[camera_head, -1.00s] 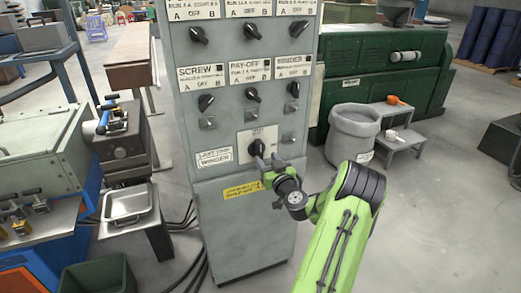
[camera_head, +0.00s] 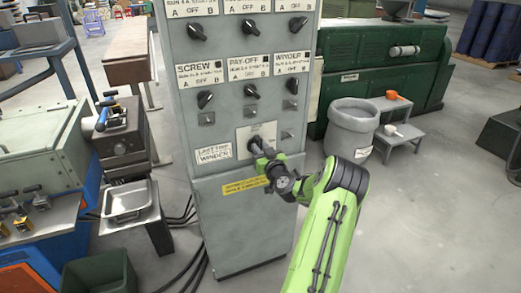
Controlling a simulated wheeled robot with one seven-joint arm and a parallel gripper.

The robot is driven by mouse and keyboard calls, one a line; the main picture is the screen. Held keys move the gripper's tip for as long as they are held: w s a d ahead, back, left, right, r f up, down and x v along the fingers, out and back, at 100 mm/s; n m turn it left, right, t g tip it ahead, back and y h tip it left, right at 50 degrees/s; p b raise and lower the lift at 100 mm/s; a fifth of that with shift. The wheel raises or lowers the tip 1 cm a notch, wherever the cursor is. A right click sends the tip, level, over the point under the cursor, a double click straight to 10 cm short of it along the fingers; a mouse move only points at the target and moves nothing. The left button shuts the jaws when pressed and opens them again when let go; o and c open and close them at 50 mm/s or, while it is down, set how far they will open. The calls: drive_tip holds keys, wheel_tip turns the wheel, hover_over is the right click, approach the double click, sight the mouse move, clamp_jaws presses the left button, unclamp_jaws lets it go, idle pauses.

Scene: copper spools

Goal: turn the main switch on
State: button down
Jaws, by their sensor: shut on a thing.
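The main switch (camera_head: 255,144) is a dark rotary knob on a pale plate (camera_head: 268,130), low on the front of a grey control cabinet (camera_head: 232,210). My gripper (camera_head: 260,150) is at the knob and shut on it, reaching in from the lower right. The gripper and wrist hide part of the knob and the plate's lower right. I cannot tell the knob's exact angle or read the plate's small marks.
Several black selector knobs, among them the Pay-off knob (camera_head: 250,91), sit above on the cabinet. A grey bin (camera_head: 351,128) and a small step stand (camera_head: 399,132) are to the right. A metal tray (camera_head: 128,203) stands to the left. Floor at the right front is clear.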

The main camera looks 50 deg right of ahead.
drive_tip(key=m, duration=0.3)
drive_tip(key=m+b, duration=0.1)
drive_tip(key=m, duration=0.1)
drive_tip(key=shift+s+d, duration=0.15)
drive_tip(key=shift+d, duration=0.1)
drive_tip(key=shift+s+d+f+m+p, duration=0.15)
drive_tip(key=shift+m+p, duration=0.25)
drive_tip(key=shift+m, duration=1.75)
drive_tip(key=shift+d+f+m+p, duration=0.1)
drive_tip(key=shift+f+m+p, duration=0.25)
drive_tip(key=shift+m, duration=1.75)
drive_tip(key=shift+s+d+f+m+p, duration=0.1)
drive_tip(key=shift+m+p, duration=0.4)
drive_tip(key=shift+m, duration=1.65)
drive_tip(key=c, duration=1)
unclamp_jaws()
drive_tip(key=shift+f, duration=0.1)
drive_tip(key=shift+o, duration=0.2)
